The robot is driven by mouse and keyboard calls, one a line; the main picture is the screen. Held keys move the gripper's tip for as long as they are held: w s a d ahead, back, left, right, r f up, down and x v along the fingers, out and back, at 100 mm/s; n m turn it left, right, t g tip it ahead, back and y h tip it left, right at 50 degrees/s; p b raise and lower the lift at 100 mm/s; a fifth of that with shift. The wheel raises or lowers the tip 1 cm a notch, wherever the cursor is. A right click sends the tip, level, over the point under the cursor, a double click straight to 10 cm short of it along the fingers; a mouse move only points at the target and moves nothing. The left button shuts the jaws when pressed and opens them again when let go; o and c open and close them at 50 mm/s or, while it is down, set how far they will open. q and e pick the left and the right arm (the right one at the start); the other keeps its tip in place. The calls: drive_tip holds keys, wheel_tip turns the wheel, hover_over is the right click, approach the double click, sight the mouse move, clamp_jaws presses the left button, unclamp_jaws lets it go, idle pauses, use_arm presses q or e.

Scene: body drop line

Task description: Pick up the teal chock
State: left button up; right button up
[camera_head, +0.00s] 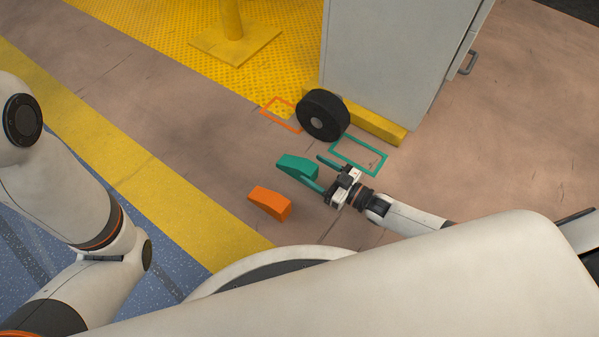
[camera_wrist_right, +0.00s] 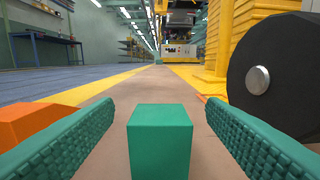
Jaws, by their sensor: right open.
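The teal chock (camera_head: 297,166) lies on the brown floor in the head view, left of the wheel's lower side. My right gripper (camera_head: 314,171) is open, low over the floor, with its teal fingers pointing left toward the chock. In the right wrist view the chock (camera_wrist_right: 160,140) stands centred between the two spread fingers, with a gap on each side. The fingers do not touch it there. My left arm shows at the left of the head view, but its gripper is out of view.
An orange chock (camera_head: 270,202) lies just below the teal one. A black wheel (camera_head: 322,115) stands by a grey cabinet (camera_head: 385,60) with a yellow base. Teal (camera_head: 384,160) and orange (camera_head: 270,113) outlines mark the floor. Open floor lies left of the chocks.

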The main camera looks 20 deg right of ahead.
sight(300, 163)
drive_tip(key=shift+w+a+f, duration=0.1)
drive_tip(key=shift+w+a, duration=0.1)
drive_tip(key=shift+w, duration=0.05)
drive_tip(key=w+a+b, duration=0.1)
drive_tip(key=b, duration=0.1)
drive_tip(key=w+a+f+b, duration=0.1)
drive_tip(key=w+b, duration=0.1)
drive_tip(key=shift+w+a+f, duration=0.2)
drive_tip(key=shift+w+a, duration=0.05)
drive_tip(key=shift+a, duration=0.1)
drive_tip(key=shift+w+a+r+b, duration=0.15)
drive_tip(key=shift+w+a+b, duration=0.15)
drive_tip(key=shift+w+b, duration=0.1)
drive_tip(key=shift+r, duration=0.1)
drive_tip(key=c, duration=1.3)
drive_tip(key=shift+o, duration=0.2)
drive_tip(key=shift+r, duration=0.1)
